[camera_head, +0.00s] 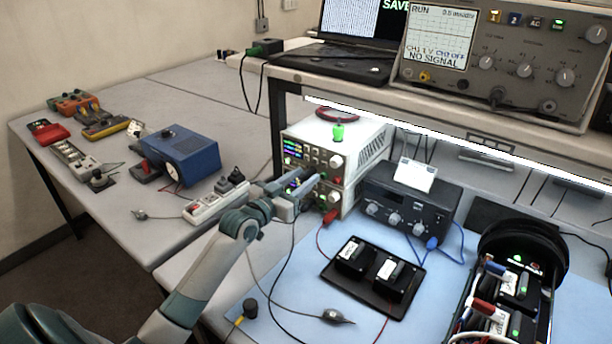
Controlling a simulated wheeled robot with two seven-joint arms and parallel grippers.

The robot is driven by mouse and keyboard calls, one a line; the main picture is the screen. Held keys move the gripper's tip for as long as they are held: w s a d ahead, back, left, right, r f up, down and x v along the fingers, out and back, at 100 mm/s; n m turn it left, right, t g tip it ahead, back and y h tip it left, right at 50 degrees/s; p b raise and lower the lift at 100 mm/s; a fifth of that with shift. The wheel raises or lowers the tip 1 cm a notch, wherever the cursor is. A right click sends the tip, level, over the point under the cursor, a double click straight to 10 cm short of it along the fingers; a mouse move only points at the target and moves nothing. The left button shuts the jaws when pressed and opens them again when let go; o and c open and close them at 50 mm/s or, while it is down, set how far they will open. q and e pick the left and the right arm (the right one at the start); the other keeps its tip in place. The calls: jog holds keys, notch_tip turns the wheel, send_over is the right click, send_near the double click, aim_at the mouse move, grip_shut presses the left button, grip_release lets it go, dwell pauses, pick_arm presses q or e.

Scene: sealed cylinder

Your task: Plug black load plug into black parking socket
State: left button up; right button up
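My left gripper (308,190) is at the front of the white power supply (338,162), near its lower panel and terminals. Its fingers look spread, but small dark parts lie between and behind them, so I cannot tell whether it grips a plug. A black cable hangs down from beside the fingers to the blue mat. A red plug (328,217) sits at the supply's lower front, right of the gripper. Two black blocks (355,257) with white labels stand on a black tray (341,285). I cannot make out which is the black parking socket. My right gripper is out of view.
A dark instrument with knobs (408,208) stands right of the supply. A black rack with cables (522,262) is at the right. A power strip (215,202) and blue box (181,156) are at the left. A shelf with an oscilloscope (500,50) overhangs the back.

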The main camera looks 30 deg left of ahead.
aim_at(301, 180)
pick_arm(q)
grip_shut()
jog(key=shift+s, duration=0.15)
jog(key=shift+s+r, duration=0.1)
jog(key=shift+s, duration=0.25)
jog(key=shift+s+a+p, duration=0.15)
jog(key=shift+s+p, duration=0.5)
jog(key=shift+s, duration=0.6)
jog(key=shift+s+a+p, duration=0.1)
jog(key=shift+s+p, duration=0.55)
jog(key=shift+s, duration=0.55)
jog(key=shift+s, duration=0.15)
